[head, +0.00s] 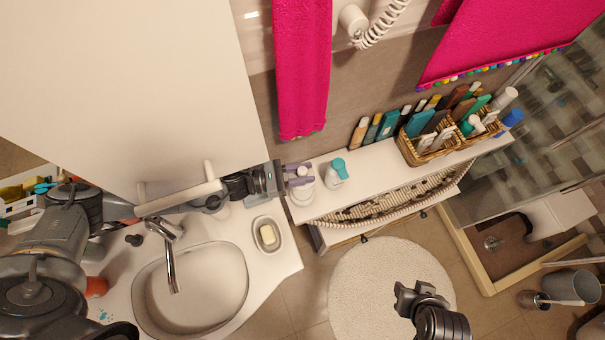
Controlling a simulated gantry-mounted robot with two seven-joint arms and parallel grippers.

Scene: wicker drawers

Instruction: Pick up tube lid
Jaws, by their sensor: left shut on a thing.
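My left gripper (300,175) reaches over the left end of the white shelf top, its purple-grey fingers shut on a small whitish round piece (302,170), which looks like the tube lid. The fingers hide part of it. A white round container (303,194) stands just below the fingers in the picture; I cannot tell whether the lid touches it. My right gripper (405,297) is over the round rug, far from the shelf, and its jaw gap is not clear.
A white bottle with a teal cap (338,171) stands close to the right of my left gripper. Several tubes and bottles and wicker baskets (434,150) fill the shelf's right part. The sink (190,290) and soap dish (267,234) are at lower left.

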